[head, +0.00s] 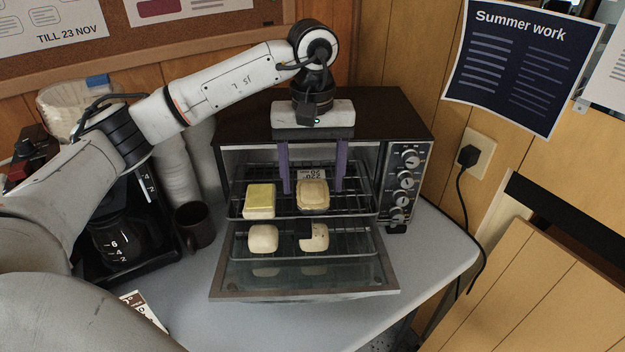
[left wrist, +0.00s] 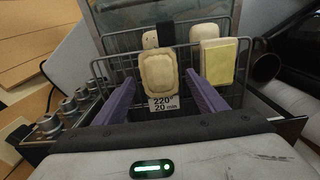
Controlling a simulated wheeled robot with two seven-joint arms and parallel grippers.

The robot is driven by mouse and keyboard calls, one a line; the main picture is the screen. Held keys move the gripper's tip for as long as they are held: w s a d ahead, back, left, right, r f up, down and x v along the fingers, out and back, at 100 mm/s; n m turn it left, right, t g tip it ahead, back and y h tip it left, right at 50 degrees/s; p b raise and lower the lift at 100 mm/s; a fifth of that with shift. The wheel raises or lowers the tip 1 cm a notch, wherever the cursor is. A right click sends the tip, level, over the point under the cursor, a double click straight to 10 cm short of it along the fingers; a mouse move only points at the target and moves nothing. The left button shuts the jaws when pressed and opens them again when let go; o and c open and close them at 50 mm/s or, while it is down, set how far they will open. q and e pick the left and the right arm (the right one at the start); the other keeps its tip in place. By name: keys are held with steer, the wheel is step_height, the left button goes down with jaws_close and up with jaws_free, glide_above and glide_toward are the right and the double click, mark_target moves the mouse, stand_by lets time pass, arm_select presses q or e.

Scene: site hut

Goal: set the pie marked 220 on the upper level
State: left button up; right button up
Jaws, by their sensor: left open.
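The pie (head: 313,197), pale with a crimped edge, lies on the oven's upper rack (head: 355,208), toward its front. A tag reading 220, 20 min (head: 311,174) is just behind it; the pie also shows in the left wrist view (left wrist: 158,72), with its tag (left wrist: 163,104). My left gripper (head: 313,189) reaches down at the oven mouth, open, with one purple finger on each side of the pie. Gaps show between fingers and pie in the left wrist view (left wrist: 162,79). My right gripper is not in view.
A yellow block (head: 259,199) sits left of the pie. Two pale buns (head: 263,238) (head: 320,238) sit on the lower rack, one with a dark patch. The glass oven door (head: 305,281) is down. A coffee maker (head: 118,240) and dark mug (head: 195,226) stand left.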

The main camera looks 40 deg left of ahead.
mark_target(313, 186)
arm_select(q)
step_height(313, 186, up, 11)
steer(key=p, duration=0.1)
steer(key=shift+r, duration=0.1)
stand_by(0.6)
